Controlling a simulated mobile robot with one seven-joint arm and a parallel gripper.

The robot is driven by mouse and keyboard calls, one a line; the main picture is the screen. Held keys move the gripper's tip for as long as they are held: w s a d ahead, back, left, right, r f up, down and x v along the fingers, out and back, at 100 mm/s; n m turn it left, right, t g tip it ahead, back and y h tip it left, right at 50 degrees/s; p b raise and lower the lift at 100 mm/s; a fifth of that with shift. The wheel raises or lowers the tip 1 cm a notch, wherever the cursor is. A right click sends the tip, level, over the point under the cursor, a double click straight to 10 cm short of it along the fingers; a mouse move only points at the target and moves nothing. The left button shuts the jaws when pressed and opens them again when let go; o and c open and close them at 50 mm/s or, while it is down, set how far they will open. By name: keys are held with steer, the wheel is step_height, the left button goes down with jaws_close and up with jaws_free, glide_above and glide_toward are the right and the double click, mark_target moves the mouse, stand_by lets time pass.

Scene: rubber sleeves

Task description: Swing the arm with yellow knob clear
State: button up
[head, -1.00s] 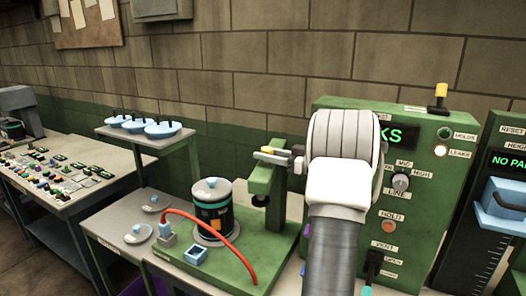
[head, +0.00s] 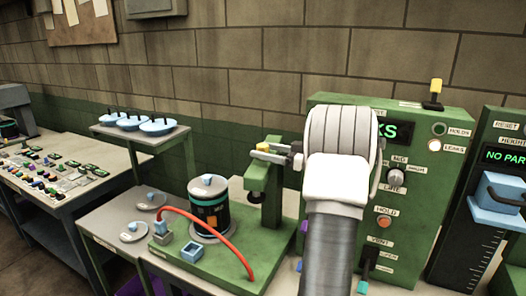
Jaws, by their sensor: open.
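The green clamp stand (head: 270,207) rises from the green base plate, with a short green arm at its top and a dark foot hanging below. A small yellow knob (head: 262,146) shows at the top of this arm. My gripper (head: 267,153) is open, its grey fingers reaching left over the stand's top, right at the knob. Whether the fingers touch or straddle the knob cannot be told. My wrist hides part of the stand's surroundings. A dark canister (head: 209,210) with a light lid stands on the plate left of the stand.
A red hose (head: 224,240) curves over the green plate (head: 190,272) from a blue fitting. A green test panel (head: 409,200) stands behind my arm, with another yellow-topped part (head: 436,88) on it. A raised shelf (head: 140,138) holds blue dishes. Several small parts lie on the left table.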

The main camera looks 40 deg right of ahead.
steer(key=b+v, duration=0.2)
steer(key=v, duration=1.4)
steer(key=shift+s+d+b, duration=0.15)
steer(key=shift+s+b, duration=0.05)
steer(key=shift+b, duration=0.15)
